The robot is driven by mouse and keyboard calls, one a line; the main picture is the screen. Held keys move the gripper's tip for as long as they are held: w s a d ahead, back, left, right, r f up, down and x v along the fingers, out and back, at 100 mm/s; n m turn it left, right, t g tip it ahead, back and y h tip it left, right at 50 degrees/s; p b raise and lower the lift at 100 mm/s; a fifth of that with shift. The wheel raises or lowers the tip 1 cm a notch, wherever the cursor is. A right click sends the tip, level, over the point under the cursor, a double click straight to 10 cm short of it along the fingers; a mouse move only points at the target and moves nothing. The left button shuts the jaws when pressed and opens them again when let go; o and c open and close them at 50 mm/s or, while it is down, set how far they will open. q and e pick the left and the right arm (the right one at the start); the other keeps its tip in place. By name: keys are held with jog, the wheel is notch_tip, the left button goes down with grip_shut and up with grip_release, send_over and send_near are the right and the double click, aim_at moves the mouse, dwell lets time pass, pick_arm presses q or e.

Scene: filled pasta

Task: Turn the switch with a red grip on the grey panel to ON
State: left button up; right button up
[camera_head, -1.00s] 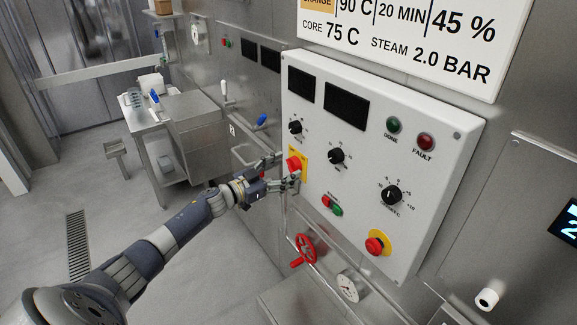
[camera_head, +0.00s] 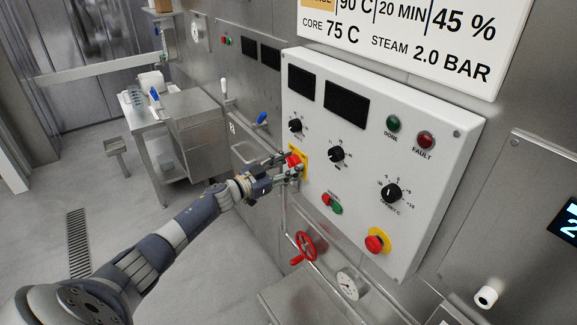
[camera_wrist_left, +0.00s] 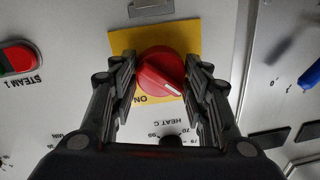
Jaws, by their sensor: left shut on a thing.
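The switch with a red grip (camera_head: 294,161) sits on a yellow plate (camera_head: 304,164) at the lower left of the grey panel (camera_head: 408,147). My left gripper (camera_head: 288,166) is shut on the red grip from the front. In the left wrist view the red grip (camera_wrist_left: 161,74) lies between the two fingers of my left gripper (camera_wrist_left: 163,80). A white mark on the grip points down and right in that view. "ON" is partly visible on the yellow plate (camera_wrist_left: 185,35); the rest of its lettering is hidden. My right gripper is not in view.
The panel also bears black knobs (camera_head: 337,154), a red and green button pair (camera_head: 331,203) and a red stop button on yellow (camera_head: 376,243). Below are a red valve wheel (camera_head: 304,247) and a gauge (camera_head: 348,285). A steel table (camera_head: 142,124) stands at the left.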

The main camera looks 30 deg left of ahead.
pick_arm(q)
jog(key=m+b, duration=0.3)
jog(key=m, duration=0.1)
jog(key=shift+f, duration=0.25)
jog(key=shift+m+h+b, duration=0.4)
jog(key=shift+m+b, duration=2.7)
jog(key=shift+m, duration=0.6)
jog(key=shift+m+h+b, duration=0.4)
jog(key=shift+m+b, duration=2.7)
jog(key=shift+m, duration=0.6)
jog(key=o, duration=1.1)
